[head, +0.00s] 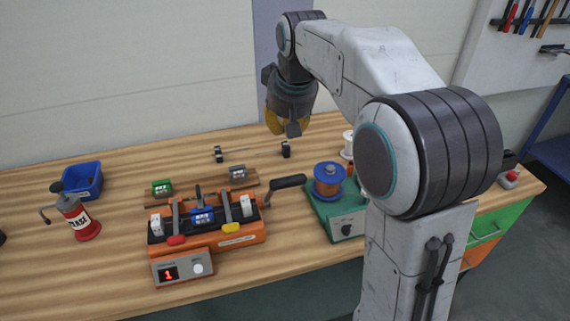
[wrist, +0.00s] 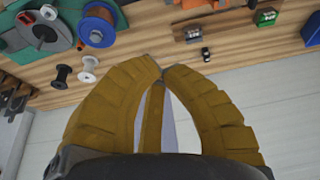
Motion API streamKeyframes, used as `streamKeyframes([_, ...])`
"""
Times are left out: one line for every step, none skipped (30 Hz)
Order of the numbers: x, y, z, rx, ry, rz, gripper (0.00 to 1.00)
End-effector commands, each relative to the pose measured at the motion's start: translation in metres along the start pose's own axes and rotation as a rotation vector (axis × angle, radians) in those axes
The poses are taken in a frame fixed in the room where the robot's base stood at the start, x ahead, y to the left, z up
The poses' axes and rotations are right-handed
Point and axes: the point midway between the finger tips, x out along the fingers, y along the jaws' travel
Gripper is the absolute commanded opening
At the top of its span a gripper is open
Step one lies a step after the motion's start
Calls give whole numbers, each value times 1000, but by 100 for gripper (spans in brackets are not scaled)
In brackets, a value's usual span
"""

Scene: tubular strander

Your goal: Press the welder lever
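The welder (head: 243,237) is an orange and black machine on the wooden bench, with a box showing a red "1" in front of it. A lever with a black handle (head: 288,182) rises at its right end. Red (head: 176,240) and yellow (head: 231,227) clamp levers lie across its top. My gripper (head: 291,130), with yellow fingers, is above the back of the bench, apart from the welder. In the wrist view its fingertips (wrist: 160,70) meet, with nothing between them. Part of the welder's edge (wrist: 190,10) shows at the top of the wrist view; the lever is not clear there.
A green device (head: 337,217) with an orange and blue spool (head: 328,178) stands right of the lever. Small blocks and a thin rod (head: 250,152) lie behind. A wall borders the bench.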

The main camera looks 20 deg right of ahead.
Motion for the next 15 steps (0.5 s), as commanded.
streamKeyframes([8, 0, 1, 0, -4, 0, 0])
streamKeyframes([12, 0, 1, 0, -5, 0, 0])
streamKeyframes([19, 0, 1, 0, -6, 0, 0])
streamKeyframes([24, 0, 1, 0, -6, 0, 0])
streamKeyframes([29, 0, 1, 0, -5, 0, 0])
streamKeyframes([37, 0, 2, 0, -7, 0, 0])
streamKeyframes([42, 0, 1, 0, -6, 0, 0])
streamKeyframes([48, 0, 1, 0, -6, 0, 0])
streamKeyframes([56, 0, 1, 0, -7, 0, 0])
streamKeyframes([62, 0, 1, 0, -6, 0, 0])
streamKeyframes([67, 0, 2, 0, -6, 0, 0])
streamKeyframes([74, 0, 1, 0, -7, 0, 0])
streamKeyframes([80, 0, 1, 0, -6, 0, 0])
streamKeyframes([85, 0, 1, 0, -6, 0, 0])
streamKeyframes([91, 0, 2, 0, -5, 0, 0])
